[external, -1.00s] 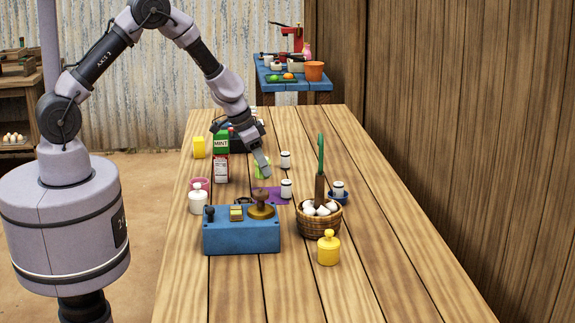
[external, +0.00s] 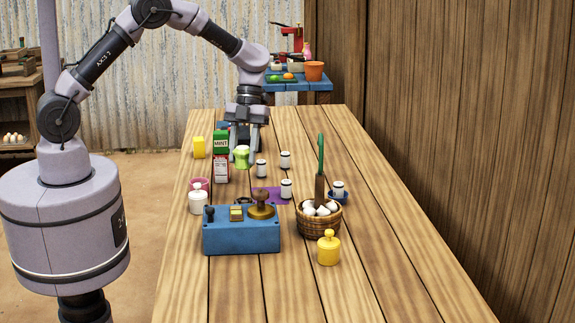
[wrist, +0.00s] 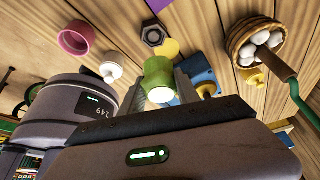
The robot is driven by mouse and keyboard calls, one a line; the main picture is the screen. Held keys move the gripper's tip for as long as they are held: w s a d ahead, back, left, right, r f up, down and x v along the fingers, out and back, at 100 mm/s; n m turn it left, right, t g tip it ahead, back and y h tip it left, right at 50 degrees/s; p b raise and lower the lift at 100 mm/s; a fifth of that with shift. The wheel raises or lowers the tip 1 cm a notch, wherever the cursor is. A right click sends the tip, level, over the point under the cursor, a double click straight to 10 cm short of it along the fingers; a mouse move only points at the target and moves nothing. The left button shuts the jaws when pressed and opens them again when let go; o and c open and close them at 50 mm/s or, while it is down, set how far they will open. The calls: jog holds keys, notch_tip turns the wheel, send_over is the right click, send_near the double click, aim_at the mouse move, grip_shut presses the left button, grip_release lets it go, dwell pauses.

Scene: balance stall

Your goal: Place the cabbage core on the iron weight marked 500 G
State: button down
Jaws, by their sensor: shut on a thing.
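My gripper (external: 244,150) is shut on the cabbage core (external: 241,158), a pale green stub with a whitish end. It is held above the table, between the mint carton and the white cylinders. In the wrist view the core (wrist: 158,78) sits between the fingers. A dark hexagonal iron weight (wrist: 153,36) with a round recess lies on the table ahead of the core in that view. In the external view it is a small dark shape (external: 243,200) behind the blue box, partly hidden. Its marking is not legible. The core is apart from it.
A pink cup (external: 200,184), a white knobbed weight (external: 197,203), several white cylinders (external: 286,189), a purple mat (external: 275,196) and an egg basket (external: 318,225) surround the area.

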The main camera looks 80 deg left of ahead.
notch_tip(320, 180, down, 10)
jog(key=b, duration=0.3)
jog(key=shift+r+b, duration=0.1)
jog(key=shift+b, duration=0.2)
jog(key=c, duration=0.9)
grip_release()
